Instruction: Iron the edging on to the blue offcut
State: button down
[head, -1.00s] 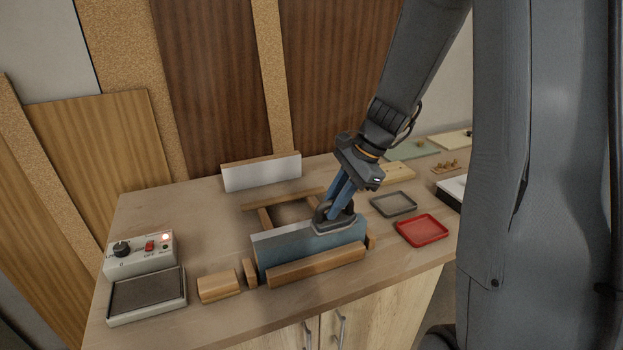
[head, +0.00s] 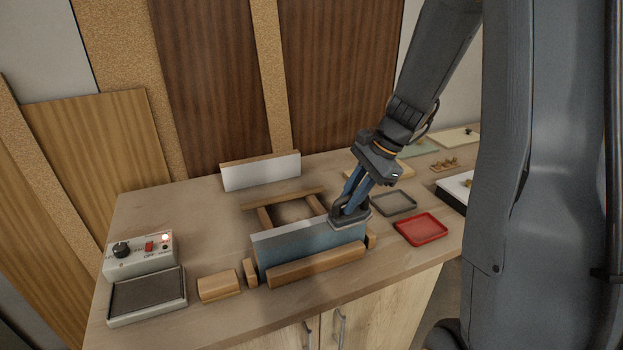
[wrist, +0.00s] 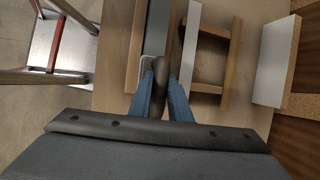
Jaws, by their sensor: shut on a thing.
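The blue offcut (head: 310,247) stands upright on its long edge between wooden bars near the front of the bench. A pale edging strip (head: 283,232) runs along its top edge and shows left of the iron. My gripper (head: 352,192) is shut on the dark handle of a small iron (head: 350,215). The iron is at the right end of the offcut's top edge and covers the strip there. Whether its sole touches the strip is hard to tell. The wrist view shows the iron's handle (wrist: 160,72) between my blue fingers.
A control box (head: 140,256) with a lit red lamp and a dark rest pad (head: 147,294) stand at the left. A white-faced board (head: 262,172) stands behind. A red tray (head: 421,229) and a grey tray (head: 394,203) lie to the right. Wooden blocks (head: 218,285) sit at left front.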

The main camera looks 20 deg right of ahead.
jog(key=shift+w+d, duration=0.15)
jog(key=shift+d, duration=1.05)
jog(key=shift+r+p, duration=0.9)
jog(key=shift+r, duration=0.3)
jog(key=shift+r+p, duration=1.4)
jog(key=shift+r, duration=1.45)
